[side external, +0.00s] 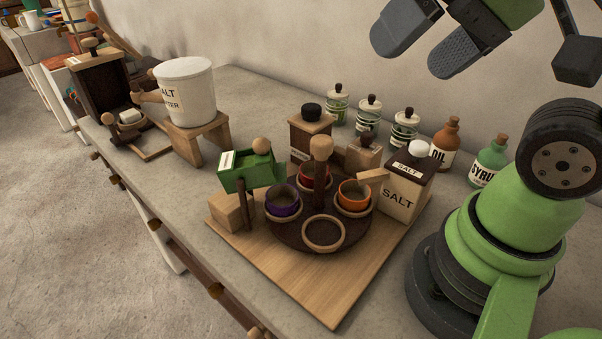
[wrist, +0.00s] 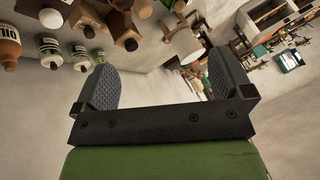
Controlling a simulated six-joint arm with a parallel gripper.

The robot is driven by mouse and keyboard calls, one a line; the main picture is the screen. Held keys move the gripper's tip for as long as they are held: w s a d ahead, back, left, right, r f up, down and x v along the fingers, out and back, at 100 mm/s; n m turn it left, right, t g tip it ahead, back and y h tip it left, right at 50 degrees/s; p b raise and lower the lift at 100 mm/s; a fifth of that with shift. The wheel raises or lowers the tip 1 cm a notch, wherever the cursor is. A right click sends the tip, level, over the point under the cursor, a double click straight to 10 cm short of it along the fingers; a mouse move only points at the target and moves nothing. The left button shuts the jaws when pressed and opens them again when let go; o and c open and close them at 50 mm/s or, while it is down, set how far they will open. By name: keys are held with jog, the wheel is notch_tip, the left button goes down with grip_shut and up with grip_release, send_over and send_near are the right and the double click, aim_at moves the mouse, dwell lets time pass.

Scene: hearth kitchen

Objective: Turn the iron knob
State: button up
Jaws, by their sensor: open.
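My gripper (side external: 428,40) is open and empty, high at the upper right in the side external view. Its two dark ribbed fingers stand wide apart in the wrist view (wrist: 162,82), with nothing between them. A black round knob (side external: 311,110) sits on top of a brown wooden box (side external: 312,140) on the counter; it is dark like iron, but I cannot tell for certain that it is the iron knob. My gripper is up and to the right of this box, well clear of it.
A wooden board (side external: 325,292) carries a dark round turntable (side external: 282,238) with colored cups, a green box (side external: 247,172) and a salt box (side external: 403,190). Striped jars (side external: 369,112) and bottles (side external: 446,142) line the wall. A white pot (side external: 186,90) stands left. Bare counter (side external: 262,97) lies behind.

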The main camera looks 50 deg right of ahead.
jog(key=shift+s, duration=0.1)
jog(key=c, duration=0.3)
jog(key=w, duration=0.2)
jog(key=w+d+r+n+g, duration=0.1)
jog(key=w, duration=0.2)
jog(key=w+d+r+n+g, duration=0.1)
jog(key=w, duration=0.1)
jog(key=shift+w+h, duration=0.2)
jog(key=shift+h, duration=0.2)
jog(key=shift+c, duration=0.7)
jog(key=n+g+h, duration=0.1)
jog(key=n+g, duration=0.4)
send_over(312, 106)
notch_tip(312, 106, down, 11)
notch_tip(312, 106, down, 9)
jog(key=shift+f, duration=0.15)
jog(key=c, duration=0.9)
